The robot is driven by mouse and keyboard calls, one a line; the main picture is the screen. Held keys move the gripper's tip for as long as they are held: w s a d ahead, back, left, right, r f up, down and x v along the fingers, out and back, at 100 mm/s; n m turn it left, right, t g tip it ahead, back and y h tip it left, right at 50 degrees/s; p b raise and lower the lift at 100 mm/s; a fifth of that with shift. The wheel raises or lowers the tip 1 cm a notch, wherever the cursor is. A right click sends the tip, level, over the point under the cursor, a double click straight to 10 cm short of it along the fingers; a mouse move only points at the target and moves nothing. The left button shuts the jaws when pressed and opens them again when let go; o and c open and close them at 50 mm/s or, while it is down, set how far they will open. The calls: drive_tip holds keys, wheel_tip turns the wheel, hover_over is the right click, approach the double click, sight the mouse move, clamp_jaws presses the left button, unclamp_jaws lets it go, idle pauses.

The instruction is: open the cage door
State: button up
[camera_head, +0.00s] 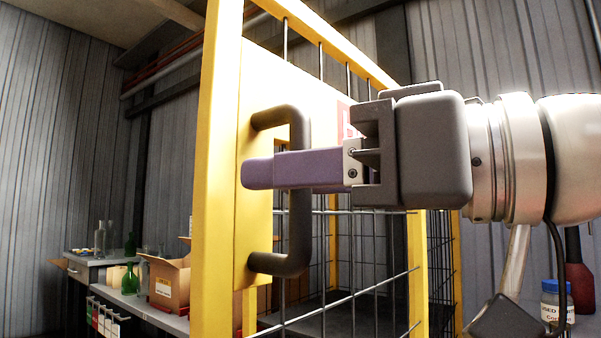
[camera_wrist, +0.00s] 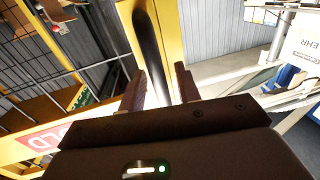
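The cage door (camera_head: 215,190) has a yellow frame with wire mesh and stands at the centre of the head view. A dark, upright bar handle (camera_head: 297,230) is fixed to its yellow panel. My gripper (camera_head: 265,172) reaches in from the right at about the handle's mid-height, its purple fingers crossing the bar. In the wrist view the handle (camera_wrist: 147,40) runs between the two fingers of my gripper (camera_wrist: 160,82). A gap shows between the bar and the right finger, so the fingers are around the bar and not closed on it. Contact with the left finger is unclear.
A shelf (camera_head: 130,298) at the lower left holds green bottles (camera_head: 130,278) and a cardboard box (camera_head: 168,284). A labelled jar (camera_head: 556,302) stands at the lower right. Yellow cage posts (camera_head: 418,270) and mesh lie behind the handle.

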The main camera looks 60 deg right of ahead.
drive_tip(key=shift+s, duration=0.1)
drive_tip(key=s, duration=0.7)
drive_tip(key=shift+s+p, duration=0.35)
drive_tip(key=shift+a, duration=0.15)
